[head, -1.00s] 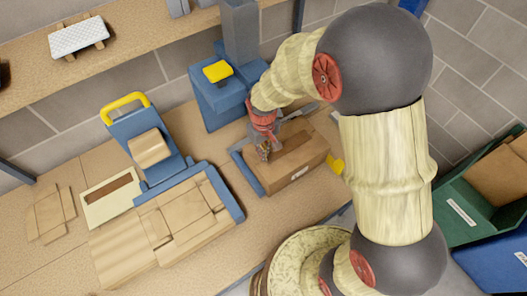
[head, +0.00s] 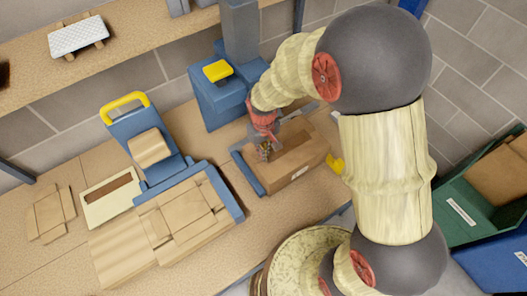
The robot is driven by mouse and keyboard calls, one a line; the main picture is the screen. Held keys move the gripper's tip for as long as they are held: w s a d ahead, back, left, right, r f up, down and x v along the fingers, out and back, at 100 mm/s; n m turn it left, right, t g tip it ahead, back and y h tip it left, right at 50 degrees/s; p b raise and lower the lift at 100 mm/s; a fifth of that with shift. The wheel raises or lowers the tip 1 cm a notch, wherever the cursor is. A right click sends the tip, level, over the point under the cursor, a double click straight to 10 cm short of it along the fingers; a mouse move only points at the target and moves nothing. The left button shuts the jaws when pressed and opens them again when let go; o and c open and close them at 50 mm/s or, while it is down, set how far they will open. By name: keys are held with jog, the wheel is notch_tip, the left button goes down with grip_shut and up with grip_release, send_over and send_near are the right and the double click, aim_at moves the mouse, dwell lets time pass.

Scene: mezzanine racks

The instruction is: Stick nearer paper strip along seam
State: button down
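A brown cardboard box (head: 300,176) with a small white label on its front side stands on the bench. A darker brown band (head: 293,160) runs along its top; I cannot tell whether it is a strip or the open seam. My gripper (head: 264,154) is low at the left end of the box top, at or just above it. Its fingers are small and dark here, and whether they are open or hold a strip is not clear. A cream card (head: 97,211) with a brown strip-like patch (head: 110,190) lies at the left of the bench.
A blue bracket (head: 247,172) and a yellow knob (head: 336,163) flank the box. A blue machine (head: 215,102) stands behind it. Green and blue bins (head: 458,210) stand right.

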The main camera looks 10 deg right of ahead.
jog(key=c, duration=2.5)
grip_release()
jog(key=o, duration=0.5)
jog(key=o, duration=0.4)
jog(key=shift+c, duration=0.2)
notch_tip(320, 180, up, 7)
jog(key=p, duration=0.5)
